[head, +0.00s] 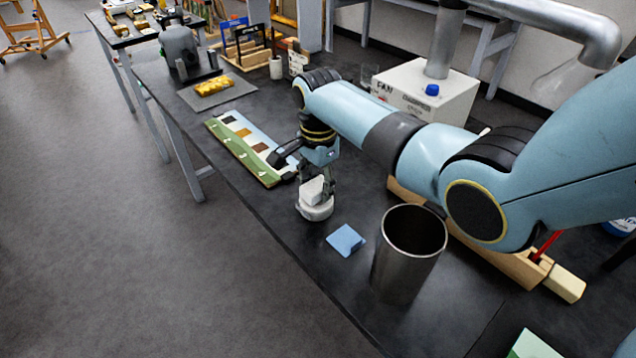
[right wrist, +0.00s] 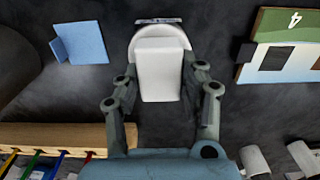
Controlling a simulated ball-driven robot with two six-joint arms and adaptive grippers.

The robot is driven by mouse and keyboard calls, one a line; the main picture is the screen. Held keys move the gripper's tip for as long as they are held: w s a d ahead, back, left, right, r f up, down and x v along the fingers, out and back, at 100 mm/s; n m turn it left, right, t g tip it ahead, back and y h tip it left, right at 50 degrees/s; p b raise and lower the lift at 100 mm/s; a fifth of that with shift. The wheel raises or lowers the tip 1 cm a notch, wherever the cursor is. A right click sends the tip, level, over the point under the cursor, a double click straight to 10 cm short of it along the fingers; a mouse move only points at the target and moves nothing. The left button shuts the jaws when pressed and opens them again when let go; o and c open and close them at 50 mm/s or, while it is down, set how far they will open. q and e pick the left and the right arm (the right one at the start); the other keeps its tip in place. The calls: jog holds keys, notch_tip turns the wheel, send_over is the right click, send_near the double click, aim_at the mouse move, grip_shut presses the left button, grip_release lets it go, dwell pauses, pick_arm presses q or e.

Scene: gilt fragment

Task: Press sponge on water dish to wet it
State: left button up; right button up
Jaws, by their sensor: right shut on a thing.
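My right gripper (head: 316,182) points down and is shut on a white block-shaped sponge (head: 312,189). The white dish (head: 317,211) is round and stands on the dark table, directly under the sponge. In the right wrist view the sponge (right wrist: 161,70) lies between the two fingers and covers most of the dish (right wrist: 150,32), whose curved rim shows beyond it. The sponge's lower end appears at the dish, but I cannot tell whether it touches or presses on it. The water is hidden. My left gripper is out of view.
A blue folded piece (head: 346,240) and a steel bin (head: 408,258) stand to the right of the dish. A painted colour panel (head: 228,135) lies to the left. A wooden rack (right wrist: 60,137) shows in the right wrist view. The table's front edge is close.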

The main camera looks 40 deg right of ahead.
aim_at(318, 184)
jog(key=shift+s, duration=0.1)
notch_tip(318, 184, up, 3)
jog(key=p, duration=0.3)
notch_tip(318, 184, up, 2)
jog(key=shift+r+p, duration=0.1)
jog(key=shift+p, duration=1.05)
jog(key=shift+r, duration=0.85)
